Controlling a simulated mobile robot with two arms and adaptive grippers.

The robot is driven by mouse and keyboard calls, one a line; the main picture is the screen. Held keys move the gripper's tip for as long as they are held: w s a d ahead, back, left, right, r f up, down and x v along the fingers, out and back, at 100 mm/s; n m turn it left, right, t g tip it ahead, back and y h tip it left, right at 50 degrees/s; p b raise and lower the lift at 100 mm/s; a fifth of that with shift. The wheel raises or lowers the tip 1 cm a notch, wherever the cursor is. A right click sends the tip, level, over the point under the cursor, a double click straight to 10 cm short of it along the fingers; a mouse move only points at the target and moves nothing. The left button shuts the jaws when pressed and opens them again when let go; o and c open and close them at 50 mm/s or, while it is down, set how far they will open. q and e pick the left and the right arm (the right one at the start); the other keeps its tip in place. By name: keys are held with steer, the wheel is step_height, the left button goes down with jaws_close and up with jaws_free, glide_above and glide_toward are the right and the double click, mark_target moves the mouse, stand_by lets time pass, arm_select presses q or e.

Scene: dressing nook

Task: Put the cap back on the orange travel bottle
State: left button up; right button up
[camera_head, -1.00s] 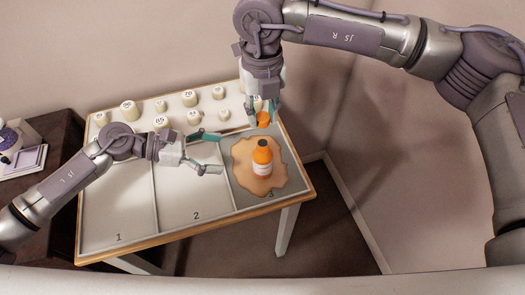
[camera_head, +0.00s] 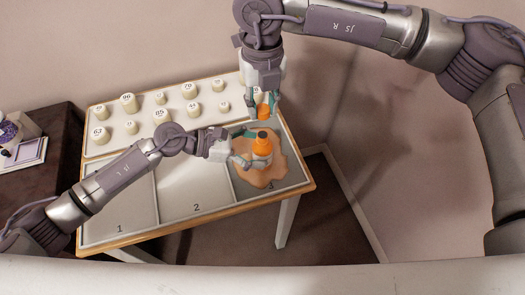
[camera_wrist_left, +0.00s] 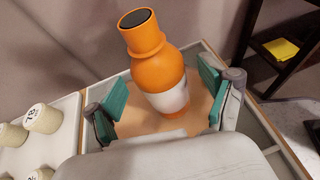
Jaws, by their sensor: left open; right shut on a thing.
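The orange travel bottle (camera_head: 262,146) stands upright on a tan patch (camera_head: 270,177) in the section marked 3. In the left wrist view the bottle (camera_wrist_left: 158,70) has a white label and a dark top on its neck. My left gripper (camera_head: 245,150) is open, with its fingers on either side of the bottle; in the left wrist view its teal pads (camera_wrist_left: 165,100) stand apart from the bottle's sides. My right gripper (camera_head: 263,105) is shut on the orange cap (camera_head: 263,111) and holds it above and behind the bottle.
Several numbered cream pegs (camera_head: 128,103) stand on the board's back strip. Sections 1 (camera_head: 118,210) and 2 (camera_head: 190,185) are bare. A dark cabinet (camera_head: 50,165) stands left of the table. A yellow item (camera_wrist_left: 281,48) lies on a dark shelf in the left wrist view.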

arm_select(q)
steer(key=shift+w+d+f, duration=0.1)
steer(key=shift+d+f, duration=0.2)
steer(key=shift+d, duration=0.35)
jaws_close()
